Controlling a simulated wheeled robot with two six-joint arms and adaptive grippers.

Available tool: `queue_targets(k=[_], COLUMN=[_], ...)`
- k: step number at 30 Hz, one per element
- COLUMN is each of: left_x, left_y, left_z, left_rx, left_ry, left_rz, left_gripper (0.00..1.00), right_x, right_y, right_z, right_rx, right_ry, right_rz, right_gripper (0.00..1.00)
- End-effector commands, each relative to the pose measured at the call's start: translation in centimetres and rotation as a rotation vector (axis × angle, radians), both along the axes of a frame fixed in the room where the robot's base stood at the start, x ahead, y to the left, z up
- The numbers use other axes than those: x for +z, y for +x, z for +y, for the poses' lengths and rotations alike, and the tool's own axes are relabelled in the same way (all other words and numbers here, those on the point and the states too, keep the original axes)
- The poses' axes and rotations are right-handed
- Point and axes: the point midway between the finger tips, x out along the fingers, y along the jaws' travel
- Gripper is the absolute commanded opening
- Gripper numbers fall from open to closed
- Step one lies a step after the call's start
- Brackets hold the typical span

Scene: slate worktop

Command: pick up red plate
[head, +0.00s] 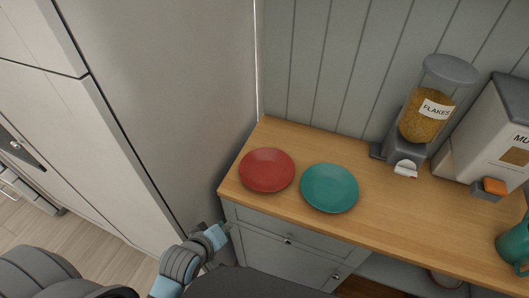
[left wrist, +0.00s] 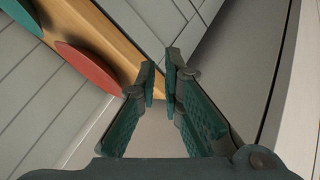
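The red plate (head: 267,170) lies flat on the wooden counter near its left end, beside the fridge-side panel. In the left wrist view part of the red plate (left wrist: 88,66) shows at upper left, seen edge-on along the counter. My left gripper (left wrist: 160,82) is empty, with a narrow gap between its fingertips, and is apart from the plate. In the head view the left arm comes up from the bottom and ends below the counter's front left corner; its fingers are hard to make out there. My right gripper is not in view.
A teal plate (head: 329,188) lies close to the right of the red one. A flakes dispenser (head: 427,115), a second dispenser (head: 500,135) and a teal jug (head: 514,244) stand farther right. The counter (head: 410,215) has free room in front of the dispensers. A tall cabinet (head: 180,90) rises at left.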

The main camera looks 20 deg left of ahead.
Motion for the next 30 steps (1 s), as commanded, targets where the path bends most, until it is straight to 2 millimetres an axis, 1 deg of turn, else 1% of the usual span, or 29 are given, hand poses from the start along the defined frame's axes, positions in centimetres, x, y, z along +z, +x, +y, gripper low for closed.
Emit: queue_targets(k=[1,3,5,7,12,15,20,25,27,30], left_x=[4.2,6.4,7.1,6.7,4.0,2.9,1.6,-0.2,-0.5,-0.7], left_y=[1.5,3.0,4.0,5.3,9.2,10.9,12.6,15.3,15.8,15.9], left_z=[-0.5,-0.9,-1.1,-1.1,-1.3,-1.3,-1.4,-1.5,-1.5,-1.5], left_rx=[0.103,0.214,0.260,0.279,0.278,0.278,0.277,0.276,0.276,0.277], left_ry=[-0.120,-0.265,-0.334,-0.363,-0.362,-0.361,-0.360,-0.360,-0.359,-0.359], left_rz=[-0.087,-0.175,-0.214,-0.230,-0.230,-0.229,-0.228,-0.228,-0.229,-0.228], left_gripper=[0.08,0.08,0.08,0.08,0.08,0.08,0.08,0.08,0.08,0.08], right_x=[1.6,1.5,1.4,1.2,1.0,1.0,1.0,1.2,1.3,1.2], right_y=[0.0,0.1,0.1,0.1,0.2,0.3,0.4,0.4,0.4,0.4], right_z=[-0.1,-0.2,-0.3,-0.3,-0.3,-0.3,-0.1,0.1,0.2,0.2], right_rx=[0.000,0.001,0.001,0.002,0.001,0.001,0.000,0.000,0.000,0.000], right_ry=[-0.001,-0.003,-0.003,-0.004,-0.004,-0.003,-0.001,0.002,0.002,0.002], right_rz=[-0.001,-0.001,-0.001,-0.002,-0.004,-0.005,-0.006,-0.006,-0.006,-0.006], right_gripper=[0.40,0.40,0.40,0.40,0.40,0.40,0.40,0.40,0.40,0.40])
